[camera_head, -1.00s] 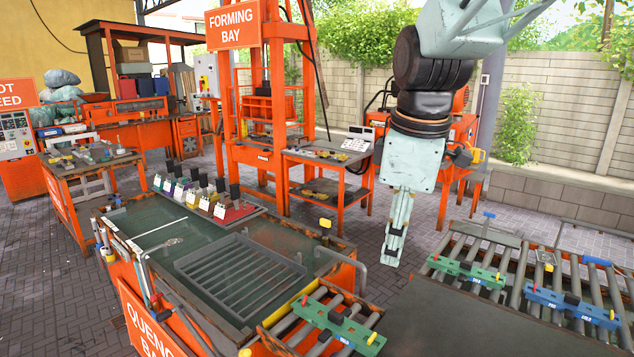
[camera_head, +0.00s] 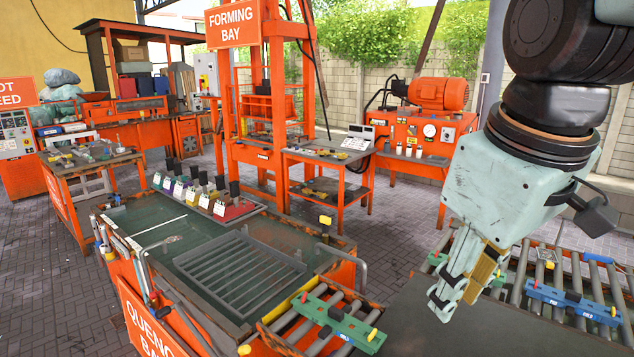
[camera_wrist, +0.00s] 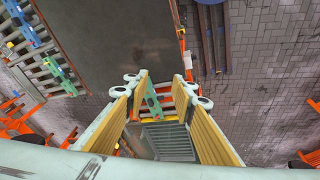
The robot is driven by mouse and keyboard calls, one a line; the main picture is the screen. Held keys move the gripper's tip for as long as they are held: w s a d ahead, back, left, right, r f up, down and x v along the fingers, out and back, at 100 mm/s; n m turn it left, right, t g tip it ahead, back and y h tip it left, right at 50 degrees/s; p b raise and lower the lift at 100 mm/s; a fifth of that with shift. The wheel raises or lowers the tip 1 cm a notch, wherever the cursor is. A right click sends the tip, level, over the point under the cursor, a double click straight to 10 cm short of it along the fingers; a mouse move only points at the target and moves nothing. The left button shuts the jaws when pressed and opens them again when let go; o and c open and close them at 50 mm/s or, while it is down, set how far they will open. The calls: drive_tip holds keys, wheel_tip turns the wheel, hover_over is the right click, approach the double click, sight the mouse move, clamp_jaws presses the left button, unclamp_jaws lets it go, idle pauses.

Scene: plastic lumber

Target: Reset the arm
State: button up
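My gripper (camera_head: 447,303) hangs at the right of the head view, pointing down and left, in the air above a dark flat surface (camera_head: 415,335). In the wrist view its two fingers with yellow-tan pads stand apart with nothing between them, so my gripper (camera_wrist: 166,86) is open and empty. Through the gap show a green fixture (camera_wrist: 152,104) and a grey slatted grate (camera_wrist: 168,140), both well below.
The quench bay (camera_head: 130,205) with its grate (camera_head: 240,273) lies left of my gripper. A green fixture (camera_head: 340,322) sits on short rollers; a blue fixture (camera_head: 573,303) sits on the right roller conveyor. An orange press frame and an orange pump unit (camera_head: 420,135) stand behind.

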drive_tip(key=s+d+f+m+b, duration=0.1)
drive_tip(key=s+f+m, duration=0.2)
drive_tip(key=s, duration=0.9)
drive_tip(key=m, duration=0.2)
drive_tip(key=shift+d+f+m+t, duration=0.2)
drive_tip(key=shift+d+m+t, duration=0.1)
drive_tip(key=shift+d+t, duration=0.1)
drive_tip(key=shift+w, duration=0.1)
drive_tip(key=shift+c, duration=0.9)
drive_tip(key=shift+w+r, duration=0.1)
